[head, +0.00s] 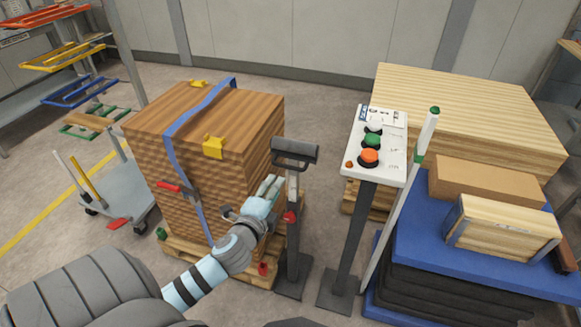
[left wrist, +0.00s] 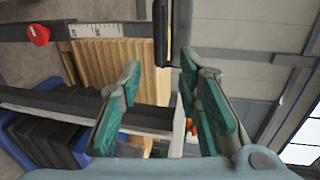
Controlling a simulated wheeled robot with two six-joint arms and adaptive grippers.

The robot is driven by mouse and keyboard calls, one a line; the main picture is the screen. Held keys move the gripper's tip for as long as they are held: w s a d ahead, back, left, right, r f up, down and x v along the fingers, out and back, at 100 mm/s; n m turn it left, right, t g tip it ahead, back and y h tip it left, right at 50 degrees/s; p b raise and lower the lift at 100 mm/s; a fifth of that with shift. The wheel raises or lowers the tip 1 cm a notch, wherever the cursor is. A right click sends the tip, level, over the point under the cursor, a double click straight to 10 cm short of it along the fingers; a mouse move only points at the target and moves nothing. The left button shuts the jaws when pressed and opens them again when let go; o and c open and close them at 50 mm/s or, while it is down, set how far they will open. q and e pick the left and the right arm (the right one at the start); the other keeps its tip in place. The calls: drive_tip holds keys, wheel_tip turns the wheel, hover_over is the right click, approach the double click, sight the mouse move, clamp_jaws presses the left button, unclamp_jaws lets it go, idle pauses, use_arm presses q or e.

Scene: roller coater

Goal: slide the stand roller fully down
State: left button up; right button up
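The stand roller (head: 295,150) is a dark cylinder in a fork on top of a grey post (head: 292,245). A red knob (head: 289,216) sits partway down the post. The roller is raised, near the height of the wood stack's top. My left gripper (head: 272,188) is just left of the post, below the roller. In the left wrist view my left gripper (left wrist: 160,95) has its teal fingers apart with nothing held. There the roller (left wrist: 181,30) shows beyond the fingertips, partly cut off, with the post's scale and red knob (left wrist: 38,35) at upper left. My right gripper is not in view.
A strapped wood stack (head: 165,150) on a pallet stands left of the post. A control panel (head: 376,145) with buttons stands to the right. A blue platform (head: 410,255) carries a crate (head: 503,228). Bare floor shows between the post and the panel.

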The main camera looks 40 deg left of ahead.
sight(289, 168)
use_arm(q)
drive_tip(key=b+x, duration=0.2)
drive_tip(key=x, duration=1.1)
drive_tip(key=shift+w+a+f, duration=0.15)
drive_tip(key=shift+f, duration=0.05)
clamp_jaws()
